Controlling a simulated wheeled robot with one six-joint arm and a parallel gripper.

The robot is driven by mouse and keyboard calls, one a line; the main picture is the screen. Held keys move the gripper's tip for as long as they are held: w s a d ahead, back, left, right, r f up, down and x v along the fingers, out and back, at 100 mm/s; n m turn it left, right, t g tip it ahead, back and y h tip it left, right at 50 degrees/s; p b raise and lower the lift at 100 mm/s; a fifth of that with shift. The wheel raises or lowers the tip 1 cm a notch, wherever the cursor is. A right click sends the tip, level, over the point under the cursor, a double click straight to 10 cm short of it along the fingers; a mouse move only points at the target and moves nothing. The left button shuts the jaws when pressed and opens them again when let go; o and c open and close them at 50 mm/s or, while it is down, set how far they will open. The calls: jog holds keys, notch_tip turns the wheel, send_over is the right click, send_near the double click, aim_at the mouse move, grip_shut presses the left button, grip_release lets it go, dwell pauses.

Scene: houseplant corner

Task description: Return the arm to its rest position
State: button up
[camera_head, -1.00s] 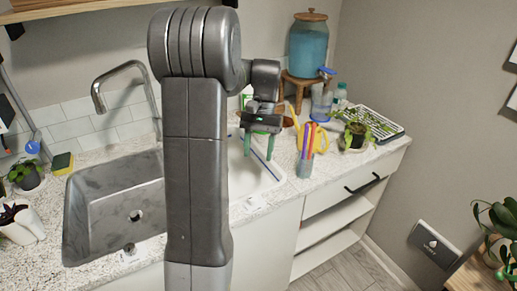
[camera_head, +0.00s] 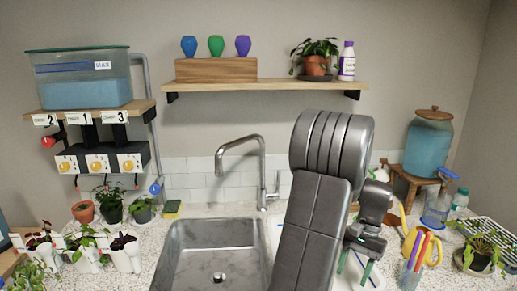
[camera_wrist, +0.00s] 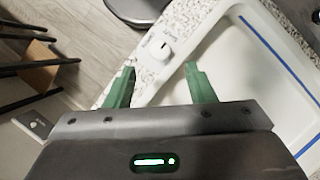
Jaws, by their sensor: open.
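My gripper (camera_head: 356,264) is at the right of the sink in the head view, beside my upper arm, with its green fingers pointing down. In the wrist view my gripper (camera_wrist: 158,86) shows its two green fingers spread apart with nothing between them. Below the fingers are the speckled counter edge (camera_wrist: 185,60) and a white tray-like basin (camera_wrist: 250,60) with a blue line. My arm is folded upright in front of the counter, and it hides part of the basin and counter behind it.
The steel sink (camera_head: 190,262) and faucet (camera_head: 262,170) are left of my arm. A cup of colored markers (camera_head: 411,276), a yellow watering can (camera_head: 432,247) and a blue dispenser (camera_head: 428,142) stand at the right. A wooden shelf (camera_head: 270,86) runs above. Potted plants line the left counter.

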jog(key=x, duration=0.7)
jog(key=shift+f, duration=0.1)
